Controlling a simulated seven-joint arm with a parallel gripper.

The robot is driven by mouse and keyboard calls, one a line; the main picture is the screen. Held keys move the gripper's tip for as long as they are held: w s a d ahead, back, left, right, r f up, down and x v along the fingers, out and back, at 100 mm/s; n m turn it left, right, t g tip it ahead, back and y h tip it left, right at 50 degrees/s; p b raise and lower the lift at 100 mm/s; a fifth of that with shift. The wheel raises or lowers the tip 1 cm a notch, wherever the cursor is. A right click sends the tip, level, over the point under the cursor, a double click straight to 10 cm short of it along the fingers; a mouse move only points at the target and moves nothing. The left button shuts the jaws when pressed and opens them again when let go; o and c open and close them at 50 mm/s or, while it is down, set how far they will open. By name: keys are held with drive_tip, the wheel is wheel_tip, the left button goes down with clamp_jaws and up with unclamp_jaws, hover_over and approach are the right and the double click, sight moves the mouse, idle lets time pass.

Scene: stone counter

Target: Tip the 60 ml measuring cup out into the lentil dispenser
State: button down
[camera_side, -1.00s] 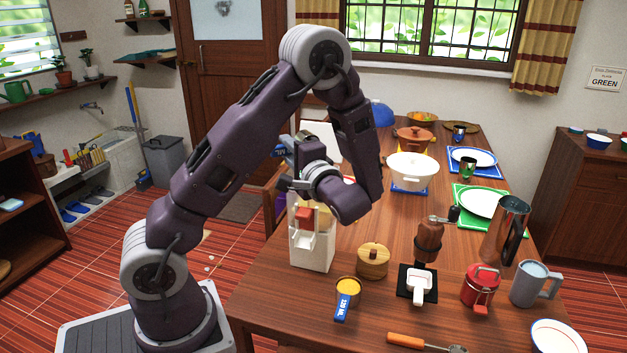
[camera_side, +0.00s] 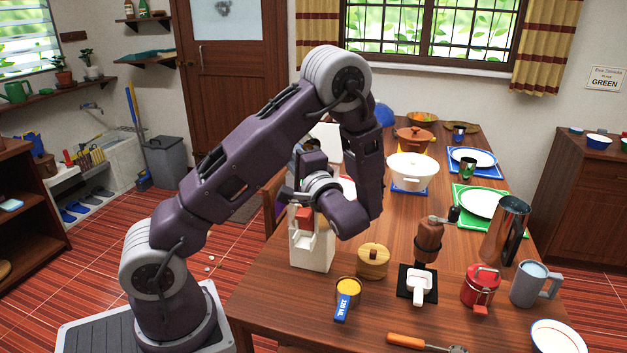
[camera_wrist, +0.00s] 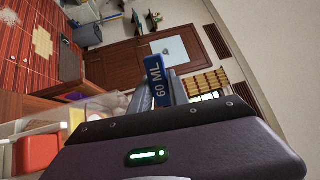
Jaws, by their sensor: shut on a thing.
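The lentil dispenser (camera_side: 312,250) is a tall white box with a red part on its front, at the left end of the table. Its top is mostly hidden behind my wrist in the side view. In the wrist view its red part (camera_wrist: 38,153) shows at lower left, beside a see-through wall. The 60 ml measuring cup (camera_wrist: 156,82) shows as a blue handle marked 60 ML, standing steeply in the wrist view. My gripper (camera_wrist: 172,90) is shut on that cup, above or beside the dispenser top. The cup's bowl and contents are hidden.
Another blue-handled cup (camera_side: 347,290) with yellow contents stands in front of the dispenser. A round wooden pot (camera_side: 372,263), a grinder (camera_side: 428,242) and a red canister (camera_side: 481,287) stand to the right. Small pale bits (camera_side: 208,268) lie on the floor.

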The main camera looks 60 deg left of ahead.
drive_tip(key=shift+d+r+y, duration=0.15)
drive_tip(key=shift+r+y, duration=0.55)
drive_tip(key=shift+r, duration=0.55)
drive_tip(key=shift+d+r+y, duration=0.15)
drive_tip(key=shift+r+y, duration=0.45)
drive_tip(key=shift+y, duration=0.1)
drive_tip(key=shift+d+r+y, duration=0.15)
drive_tip(key=shift+r+y, duration=0.4)
drive_tip(key=shift+y, duration=0.15)
idle(0.8)
